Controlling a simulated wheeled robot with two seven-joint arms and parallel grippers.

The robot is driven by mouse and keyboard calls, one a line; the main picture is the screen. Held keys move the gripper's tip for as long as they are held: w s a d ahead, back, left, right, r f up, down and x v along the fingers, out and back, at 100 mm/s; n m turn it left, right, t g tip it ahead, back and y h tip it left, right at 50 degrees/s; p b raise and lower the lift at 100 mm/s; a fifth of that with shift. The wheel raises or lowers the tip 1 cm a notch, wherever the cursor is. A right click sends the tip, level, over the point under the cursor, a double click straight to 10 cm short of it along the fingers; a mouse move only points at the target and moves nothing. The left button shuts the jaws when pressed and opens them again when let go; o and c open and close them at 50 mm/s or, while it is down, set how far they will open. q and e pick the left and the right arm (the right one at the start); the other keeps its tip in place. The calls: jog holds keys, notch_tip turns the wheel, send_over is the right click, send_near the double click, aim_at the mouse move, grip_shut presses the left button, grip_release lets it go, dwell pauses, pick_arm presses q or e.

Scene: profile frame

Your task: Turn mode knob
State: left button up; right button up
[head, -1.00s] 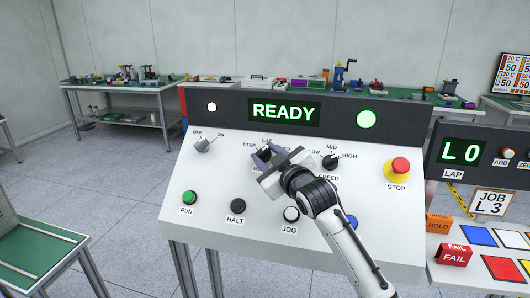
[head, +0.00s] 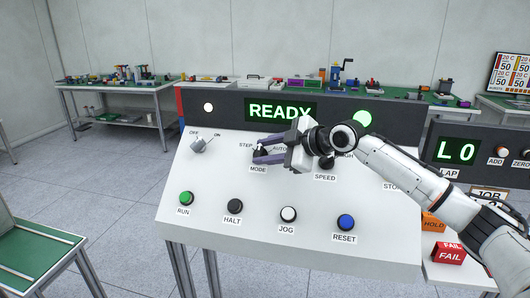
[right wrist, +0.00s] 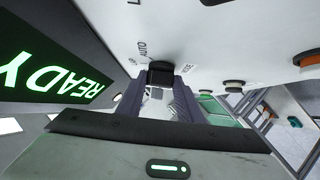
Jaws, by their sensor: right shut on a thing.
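The mode knob (right wrist: 160,72) is a dark knob on the sloped white panel, above the MODE label (head: 258,169). In the head view my gripper mostly hides it, so its pointer direction cannot be read. My right gripper (head: 258,154) reaches it from the right, with its two purple-grey fingers closed on the knob. The right wrist view shows the knob between the fingertips (right wrist: 160,88). My left gripper is out of view.
The green READY display (head: 281,111) is close above the gripper. The OFF/ON switch (head: 201,145) is left and the speed knob (head: 326,162) right, partly covered by my arm. RUN (head: 186,198), HALT (head: 235,206), JOG (head: 288,214) and RESET (head: 346,222) buttons line the lower panel.

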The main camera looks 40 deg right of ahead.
jog(key=shift+r, duration=0.1)
dwell(0.4)
jog(key=o, duration=1.1)
jog(key=b+v, duration=0.7)
jog(key=v, duration=0.3)
jog(key=shift+s, duration=0.1)
